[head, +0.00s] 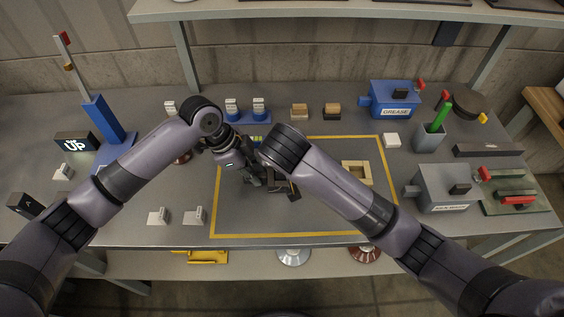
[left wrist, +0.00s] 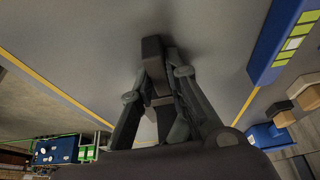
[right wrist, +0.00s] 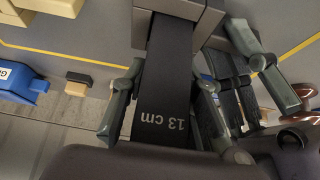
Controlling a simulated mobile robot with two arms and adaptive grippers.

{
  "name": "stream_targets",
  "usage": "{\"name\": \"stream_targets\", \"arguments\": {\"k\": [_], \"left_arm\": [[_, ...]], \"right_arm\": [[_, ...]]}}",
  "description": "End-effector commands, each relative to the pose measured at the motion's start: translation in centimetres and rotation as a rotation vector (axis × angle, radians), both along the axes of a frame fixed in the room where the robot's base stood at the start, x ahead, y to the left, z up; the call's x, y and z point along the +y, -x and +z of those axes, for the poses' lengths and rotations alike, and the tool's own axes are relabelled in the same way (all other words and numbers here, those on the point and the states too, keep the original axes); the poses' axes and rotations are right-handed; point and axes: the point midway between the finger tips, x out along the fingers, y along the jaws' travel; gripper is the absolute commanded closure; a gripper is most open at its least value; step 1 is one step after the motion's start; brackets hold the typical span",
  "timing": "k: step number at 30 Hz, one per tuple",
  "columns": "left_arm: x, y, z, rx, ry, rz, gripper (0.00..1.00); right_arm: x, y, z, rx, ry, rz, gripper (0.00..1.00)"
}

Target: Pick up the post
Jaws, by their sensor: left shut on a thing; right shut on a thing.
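A dark post marked "13 cm" (right wrist: 168,80) runs between the fingers of my right gripper (right wrist: 170,75) in the right wrist view. A grey block (right wrist: 183,14) lies across its far end. My left gripper (left wrist: 157,85) is shut on a dark bar-like piece (left wrist: 152,52) in the left wrist view; I cannot tell whether it is the same post. In the head view my left gripper (head: 258,178) is over the yellow-outlined area, close beside the held dark piece (head: 285,187). My right forearm and wrist hide most of the right gripper there.
A tan open frame (head: 356,172) lies right of the grippers inside the yellow outline (head: 300,234). A blue grease box (head: 392,98), a grey box (head: 445,187) and a cup with a green item (head: 430,137) stand at right. A tall blue stand (head: 103,118) is at left.

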Motion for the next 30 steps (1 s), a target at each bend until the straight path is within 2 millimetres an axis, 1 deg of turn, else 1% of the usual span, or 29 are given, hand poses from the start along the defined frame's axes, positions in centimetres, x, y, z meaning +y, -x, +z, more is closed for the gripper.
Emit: {"name": "stream_targets", "arguments": {"k": [1,6,14,17,20,27,30], "left_arm": [[0.0,-0.1,0.1,-0.002,0.002,0.000,1.00],[0.0,-0.1,0.1,-0.002,0.002,0.001,1.00],[0.0,-0.1,0.1,-0.002,0.001,0.001,1.00],[0.0,-0.1,0.1,-0.002,0.001,0.001,1.00],[0.0,-0.1,0.1,-0.002,0.000,0.001,1.00],[0.0,-0.1,0.1,-0.002,0.000,0.001,1.00],[0.0,-0.1,0.1,-0.001,0.001,0.000,1.00]], "right_arm": [[0.0,0.0,0.0,0.000,0.001,-0.001,0.90],[0.0,0.0,0.0,0.000,0.001,-0.001,1.00],[0.0,-0.1,0.1,-0.002,0.001,-0.001,1.00],[0.0,-0.1,0.7,-0.003,-0.001,-0.001,1.00],[0.0,-0.2,2.1,-0.006,-0.002,0.000,1.00],[0.1,-0.1,7.0,-0.006,-0.004,0.000,1.00],[0.1,-0.1,8.6,-0.005,-0.004,0.000,1.00]]}}
